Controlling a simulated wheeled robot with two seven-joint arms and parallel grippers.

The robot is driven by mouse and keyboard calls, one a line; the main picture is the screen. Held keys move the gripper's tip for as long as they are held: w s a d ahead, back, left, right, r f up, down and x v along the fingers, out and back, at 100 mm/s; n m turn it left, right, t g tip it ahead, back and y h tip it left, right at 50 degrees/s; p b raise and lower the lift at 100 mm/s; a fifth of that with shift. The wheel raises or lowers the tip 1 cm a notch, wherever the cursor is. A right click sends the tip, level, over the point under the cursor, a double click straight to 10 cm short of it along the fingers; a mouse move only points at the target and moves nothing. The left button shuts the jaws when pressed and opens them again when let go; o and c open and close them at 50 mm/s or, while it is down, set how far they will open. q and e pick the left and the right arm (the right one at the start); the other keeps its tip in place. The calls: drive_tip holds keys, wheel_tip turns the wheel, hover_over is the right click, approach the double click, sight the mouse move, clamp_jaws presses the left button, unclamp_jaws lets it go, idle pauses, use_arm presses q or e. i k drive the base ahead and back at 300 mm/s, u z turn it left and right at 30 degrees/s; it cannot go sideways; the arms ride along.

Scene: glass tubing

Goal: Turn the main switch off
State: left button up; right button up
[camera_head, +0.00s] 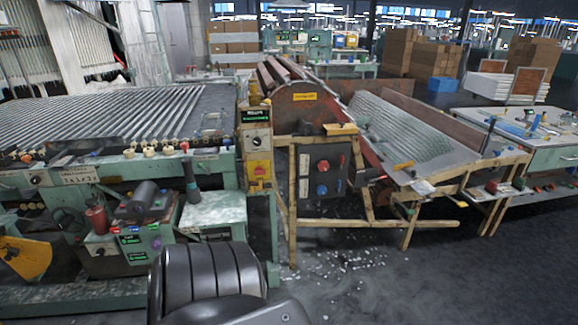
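Several switch-like controls show, and I cannot tell by label which one is the main switch. A dark control box (333,174) sits in a wooden frame in the middle, with a red knob (323,166) and a blue knob (321,190) on its front. To its left, a narrow upright panel (254,126) carries a round dial (257,141) and, below it, a yellow plate with a small red switch (260,171). The setting of each control is too small to read. Neither of my grippers shows in this view.
A green machine with a tube-covered bed (110,112) fills the left. A sloped glass chute (405,130) on wooden legs stands right of the box. White shards (348,262) lie on the floor before it. A worktable (540,135) stands at the right; the front right floor is clear.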

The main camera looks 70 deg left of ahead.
sight(259, 171)
drive_tip(key=u, duration=0.35)
drive_tip(key=i, duration=1)
drive_tip(key=u, duration=1.1)
drive_tip(key=i, duration=0.6)
drive_tip(key=u, duration=0.45)
